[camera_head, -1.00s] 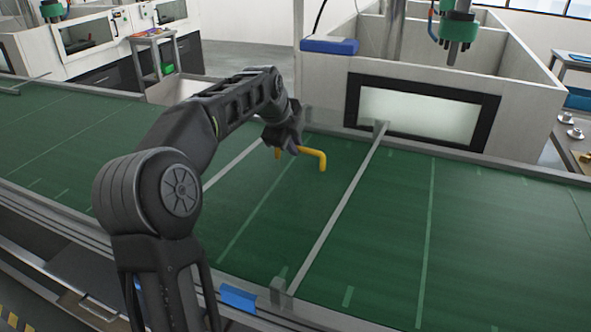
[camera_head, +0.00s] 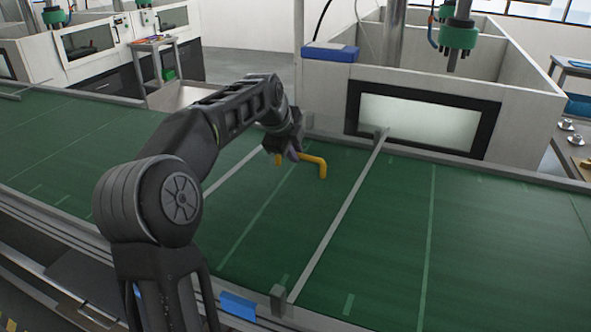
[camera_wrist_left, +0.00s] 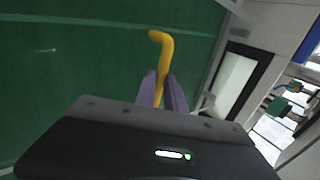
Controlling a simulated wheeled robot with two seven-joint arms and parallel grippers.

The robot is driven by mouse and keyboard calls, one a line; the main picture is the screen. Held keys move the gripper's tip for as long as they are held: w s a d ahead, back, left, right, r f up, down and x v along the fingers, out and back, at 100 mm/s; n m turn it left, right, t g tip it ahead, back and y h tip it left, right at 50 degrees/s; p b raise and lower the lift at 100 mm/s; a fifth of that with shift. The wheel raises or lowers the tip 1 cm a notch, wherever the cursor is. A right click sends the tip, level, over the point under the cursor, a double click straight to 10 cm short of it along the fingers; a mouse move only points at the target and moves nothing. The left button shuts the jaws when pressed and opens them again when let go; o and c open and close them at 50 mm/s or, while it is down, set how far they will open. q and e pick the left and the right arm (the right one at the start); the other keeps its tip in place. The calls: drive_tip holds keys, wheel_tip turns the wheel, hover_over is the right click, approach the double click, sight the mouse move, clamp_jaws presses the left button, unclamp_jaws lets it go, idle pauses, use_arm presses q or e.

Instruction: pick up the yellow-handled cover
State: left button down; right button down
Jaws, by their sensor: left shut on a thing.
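The cover's yellow handle (camera_head: 322,166) is a bent bar above the green surface, left of a metal cross bar. My left gripper (camera_head: 289,155) comes down on the left part of the handle and is shut on it. In the left wrist view the handle (camera_wrist_left: 166,48) runs up from between the two purple-grey fingers (camera_wrist_left: 162,95), its bent end toward the top. I cannot make out the cover's plate against the green surface, or tell whether it is lifted. My right gripper is in neither view.
The green belt-like surface (camera_head: 480,240) has metal cross bars (camera_head: 340,215) and is clear on the right. A light-walled tank (camera_head: 530,115) with a dark-framed window (camera_head: 425,115) stands behind it. A blue box (camera_head: 330,52) sits at the tank's left corner.

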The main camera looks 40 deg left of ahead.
sight(295, 172)
use_arm(q)
drive_tip(key=shift+r, duration=0.2)
wheel_tip(295, 172, up, 10)
drive_tip(key=shift+p, duration=0.4)
drive_tip(key=shift+f, duration=0.1)
idle(0.5)
